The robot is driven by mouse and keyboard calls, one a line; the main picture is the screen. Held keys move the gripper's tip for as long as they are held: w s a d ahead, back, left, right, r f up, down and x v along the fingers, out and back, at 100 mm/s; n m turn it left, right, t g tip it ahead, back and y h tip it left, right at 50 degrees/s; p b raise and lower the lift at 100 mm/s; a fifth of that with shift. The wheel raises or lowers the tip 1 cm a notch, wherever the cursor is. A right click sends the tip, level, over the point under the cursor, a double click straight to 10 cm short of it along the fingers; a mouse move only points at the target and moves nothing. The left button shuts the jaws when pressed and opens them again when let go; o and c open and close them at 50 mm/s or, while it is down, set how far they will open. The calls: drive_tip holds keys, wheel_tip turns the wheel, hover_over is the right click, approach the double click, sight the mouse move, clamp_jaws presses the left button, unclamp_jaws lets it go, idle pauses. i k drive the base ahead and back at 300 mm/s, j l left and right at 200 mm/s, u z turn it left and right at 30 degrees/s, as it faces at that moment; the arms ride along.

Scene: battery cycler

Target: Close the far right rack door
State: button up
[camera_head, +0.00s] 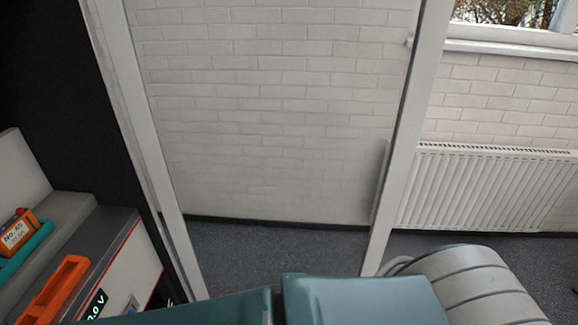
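A rack door (405,130) with a pale grey frame and a see-through panel stands open in front of me, swung out from the rack at the left. Its left upright (150,130) runs beside the dark rack side. Its right upright is the free-looking edge, with a small light knob or catch near the top. The door's lower end is hidden behind teal and grey parts of my own body at the bottom. My gripper is not recognisable in this view.
The rack's equipment (120,260) is at the lower left, with an orange handle (62,285) and a labelled orange device (17,232). A white radiator (485,185) stands against the brick wall (270,100) at the right, under a window. Grey carpet (280,255) shows clear beyond the door.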

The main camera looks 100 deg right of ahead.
sight(435, 17)
drive_tip(key=k+l, duration=0.1)
drive_tip(key=k, duration=0.55)
drive_tip(key=k+l+z, duration=0.1)
drive_tip(key=k, duration=0.6)
drive_tip(key=k+l+z, duration=0.15)
drive_tip(key=k+l, duration=1.1)
drive_tip(key=l+z, duration=0.1)
drive_tip(key=l, duration=2.4)
drive_tip(key=i+j, duration=0.35)
drive_tip(key=j, duration=0.2)
